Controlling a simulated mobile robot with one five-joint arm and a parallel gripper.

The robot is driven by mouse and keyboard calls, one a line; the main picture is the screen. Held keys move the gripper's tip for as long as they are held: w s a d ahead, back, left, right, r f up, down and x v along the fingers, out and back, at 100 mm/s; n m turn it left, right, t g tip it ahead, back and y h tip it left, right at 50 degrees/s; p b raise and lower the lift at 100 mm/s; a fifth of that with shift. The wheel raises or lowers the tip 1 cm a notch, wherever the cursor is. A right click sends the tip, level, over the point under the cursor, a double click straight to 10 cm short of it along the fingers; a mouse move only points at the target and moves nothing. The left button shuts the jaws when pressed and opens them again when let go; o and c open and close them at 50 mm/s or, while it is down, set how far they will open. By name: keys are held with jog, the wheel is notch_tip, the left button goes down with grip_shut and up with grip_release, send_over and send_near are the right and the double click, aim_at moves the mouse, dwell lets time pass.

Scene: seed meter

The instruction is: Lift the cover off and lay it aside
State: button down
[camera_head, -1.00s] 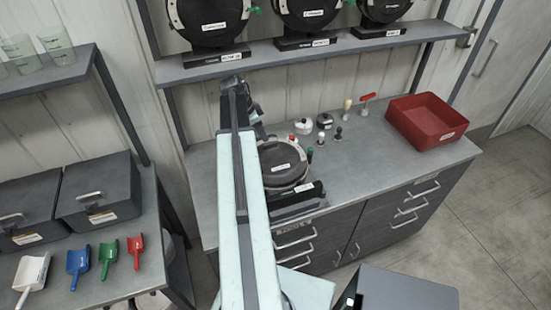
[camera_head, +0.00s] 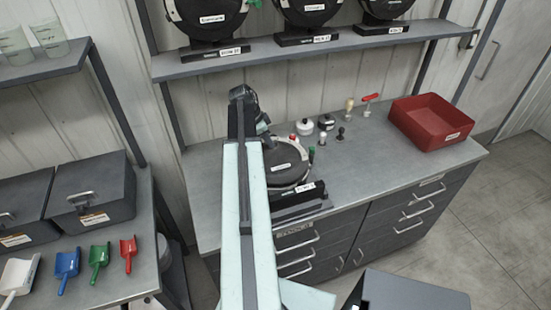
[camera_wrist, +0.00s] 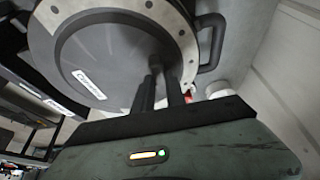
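The seed meter (camera_head: 303,188) stands on the grey bench, with its round black cover (camera_head: 286,153) on top, bearing a white label. In the wrist view the cover (camera_wrist: 112,55) is a large dark disc inside a pale rim with dark bolts or holes; a black loop handle (camera_wrist: 212,42) sits at its side. My gripper (camera_head: 267,142) is over the left part of the meter, partly hidden by my arm. In the wrist view its two dark fingers (camera_wrist: 160,78) are close together over the cover. Their tips meet a small dark shape I cannot make out clearly.
A red tray (camera_head: 432,122) stands at the bench's right. Several small knobs and tools, including a white pot (camera_head: 304,127) and a red-handled tool (camera_head: 369,99), stand behind the meter. Bare bench (camera_head: 375,165) lies to its right. A shelf (camera_head: 300,51) with black units runs above.

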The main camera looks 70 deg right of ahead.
notch_tip(320, 180, up, 10)
jog(key=p, duration=1)
jog(key=shift+s, duration=0.1)
